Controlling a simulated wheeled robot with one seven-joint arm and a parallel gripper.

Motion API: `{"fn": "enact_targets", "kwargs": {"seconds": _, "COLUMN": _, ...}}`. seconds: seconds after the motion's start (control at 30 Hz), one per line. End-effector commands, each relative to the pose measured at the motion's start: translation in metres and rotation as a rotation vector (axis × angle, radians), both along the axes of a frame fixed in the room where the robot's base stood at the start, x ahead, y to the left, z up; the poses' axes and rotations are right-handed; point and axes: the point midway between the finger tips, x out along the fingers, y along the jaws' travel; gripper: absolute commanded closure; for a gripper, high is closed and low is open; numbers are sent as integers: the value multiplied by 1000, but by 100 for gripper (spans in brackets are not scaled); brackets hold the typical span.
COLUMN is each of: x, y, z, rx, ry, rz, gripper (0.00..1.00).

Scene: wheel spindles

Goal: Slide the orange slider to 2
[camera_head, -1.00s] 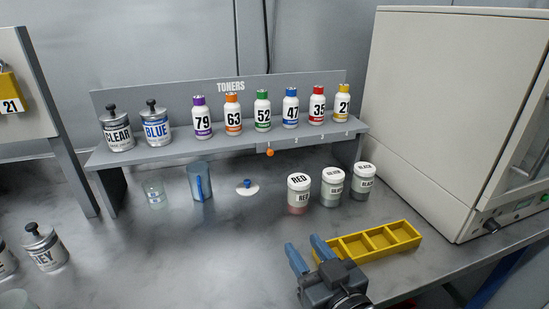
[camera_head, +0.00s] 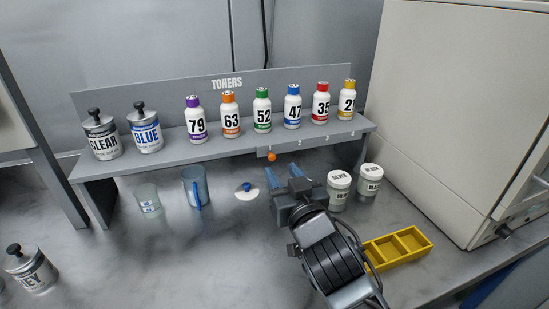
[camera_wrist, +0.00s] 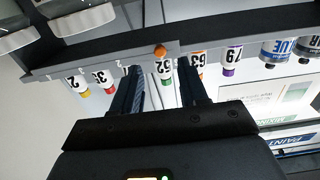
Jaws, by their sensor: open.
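The orange slider (camera_head: 272,157) is a small round knob on the front edge of the toner shelf, below the green-capped 52 bottle. It sits near the left end of the numbered strip (camera_head: 315,143); the marks there are too small to read. In the wrist view the orange slider (camera_wrist: 160,51) shows beyond the fingers, between them. My gripper (camera_head: 282,177) is open and empty, with its two blue fingers pointing up toward the shelf edge. The fingertips are just below and right of the slider in the head view, and no contact shows.
The grey shelf (camera_head: 150,164) holds several toner bottles and the CLEAR (camera_head: 103,137) and BLUE (camera_head: 147,131) cans. Below are a blue jug (camera_head: 194,186), a glass, a white lid (camera_head: 247,192) and white-lidded jars (camera_head: 339,190). A yellow tray (camera_head: 400,248) lies right of my arm.

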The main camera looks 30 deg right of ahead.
Motion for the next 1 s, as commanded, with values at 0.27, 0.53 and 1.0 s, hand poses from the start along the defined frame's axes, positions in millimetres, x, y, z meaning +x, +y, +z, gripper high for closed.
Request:
{"fn": "enact_targets", "kwargs": {"seconds": 0.27, "x": 38, "y": -10, "z": 2, "rx": 0, "ry": 0, "rz": 1, "gripper": 57}}
{"fn": "enact_targets", "kwargs": {"seconds": 0.53, "x": 48, "y": -13, "z": 0, "rx": 0, "ry": 0, "rz": 1, "gripper": 57}}
{"fn": "enact_targets", "kwargs": {"seconds": 1.0, "x": 48, "y": -12, "z": 0, "rx": 0, "ry": 0, "rz": 1, "gripper": 86}}
